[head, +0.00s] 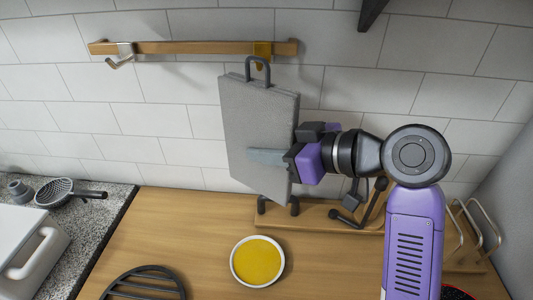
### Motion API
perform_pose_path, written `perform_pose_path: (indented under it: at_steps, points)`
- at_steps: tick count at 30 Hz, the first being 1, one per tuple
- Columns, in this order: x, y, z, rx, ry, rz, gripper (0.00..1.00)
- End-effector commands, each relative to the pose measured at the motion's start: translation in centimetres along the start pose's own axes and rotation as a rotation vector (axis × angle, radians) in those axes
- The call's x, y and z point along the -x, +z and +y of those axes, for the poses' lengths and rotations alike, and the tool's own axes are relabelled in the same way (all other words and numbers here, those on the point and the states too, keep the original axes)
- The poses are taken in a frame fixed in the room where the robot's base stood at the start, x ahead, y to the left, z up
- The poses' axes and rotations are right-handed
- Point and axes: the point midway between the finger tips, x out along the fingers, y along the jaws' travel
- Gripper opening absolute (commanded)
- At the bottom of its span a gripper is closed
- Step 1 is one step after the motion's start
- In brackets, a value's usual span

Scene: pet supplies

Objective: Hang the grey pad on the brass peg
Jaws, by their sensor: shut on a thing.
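The grey pad (245,120) is a flat upright panel, slightly tilted, with a dark loop (258,68) on its top edge. My gripper (268,158) is shut on the pad at its right side, with one bluish finger lying across the front face. The other finger is hidden behind the pad. The brass peg (262,47) is at the right end of a wooden wall rail. The loop's top overlaps the peg's lower part in the head view. I cannot tell whether the loop is around the peg or in front of it.
A silver hook (121,60) is on the rail's left end. Below are a bowl of yellow contents (257,261), a black trivet (145,284) and a wooden stand (318,214) with dark prongs. A wire rack (478,230) stands right. A strainer (62,192) lies left.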

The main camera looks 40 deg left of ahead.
Motion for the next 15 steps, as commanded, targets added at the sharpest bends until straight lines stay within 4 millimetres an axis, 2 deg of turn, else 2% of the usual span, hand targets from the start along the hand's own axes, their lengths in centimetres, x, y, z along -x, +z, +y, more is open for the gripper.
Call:
perform_pose_path:
  at_steps: [15]
  points:
    - [-1.5, -0.1, 2.4, 0.001, 0.0, 0.001, 0.0]
